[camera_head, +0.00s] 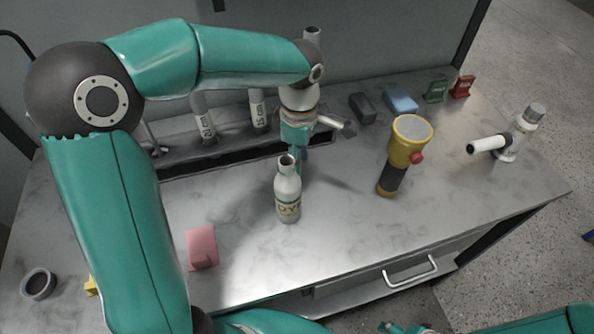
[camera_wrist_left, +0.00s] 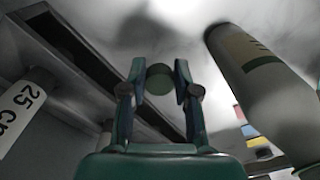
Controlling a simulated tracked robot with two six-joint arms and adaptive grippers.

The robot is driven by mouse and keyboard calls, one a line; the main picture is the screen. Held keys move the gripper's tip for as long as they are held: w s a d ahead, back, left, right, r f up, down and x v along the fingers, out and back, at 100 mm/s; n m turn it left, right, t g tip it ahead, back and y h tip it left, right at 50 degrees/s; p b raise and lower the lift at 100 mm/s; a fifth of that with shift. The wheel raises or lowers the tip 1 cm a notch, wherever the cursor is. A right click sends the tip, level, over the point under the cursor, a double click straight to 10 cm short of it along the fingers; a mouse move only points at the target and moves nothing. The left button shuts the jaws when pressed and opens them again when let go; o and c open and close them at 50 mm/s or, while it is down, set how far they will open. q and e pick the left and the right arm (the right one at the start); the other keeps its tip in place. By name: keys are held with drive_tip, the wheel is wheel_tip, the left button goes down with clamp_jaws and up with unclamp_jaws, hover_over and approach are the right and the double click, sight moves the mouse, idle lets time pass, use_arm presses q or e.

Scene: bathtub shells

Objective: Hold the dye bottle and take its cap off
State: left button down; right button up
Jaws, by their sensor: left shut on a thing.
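The white dye bottle (camera_head: 288,200) stands upright near the middle of the table, with a dark, open-looking mouth at its top. It also shows in the left wrist view (camera_wrist_left: 265,90), to the right of the fingers and apart from them. My left gripper (camera_head: 299,158) points down just behind the bottle's neck. In the left wrist view its fingers (camera_wrist_left: 160,80) are closed on a small, round, dark green thing, which looks like the cap (camera_wrist_left: 160,77). The head view hides the cap. My right gripper (camera_head: 398,328) only partly shows at the bottom edge, and its fingers cannot be made out.
A yellow flashlight (camera_head: 408,145) stands right of the bottle. A pink block (camera_head: 202,247) and a dark round cup (camera_head: 39,284) are at the left. A white bottle with a side tube (camera_head: 512,138) stands at the far right. Labelled tubes (camera_head: 258,110) line the back trough.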

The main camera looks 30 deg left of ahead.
use_arm(q)
drive_tip(key=shift+f, duration=2.8)
drive_tip(key=c, duration=0.8)
unclamp_jaws()
drive_tip(key=shift+f, duration=0.1)
drive_tip(key=shift+c, duration=0.2)
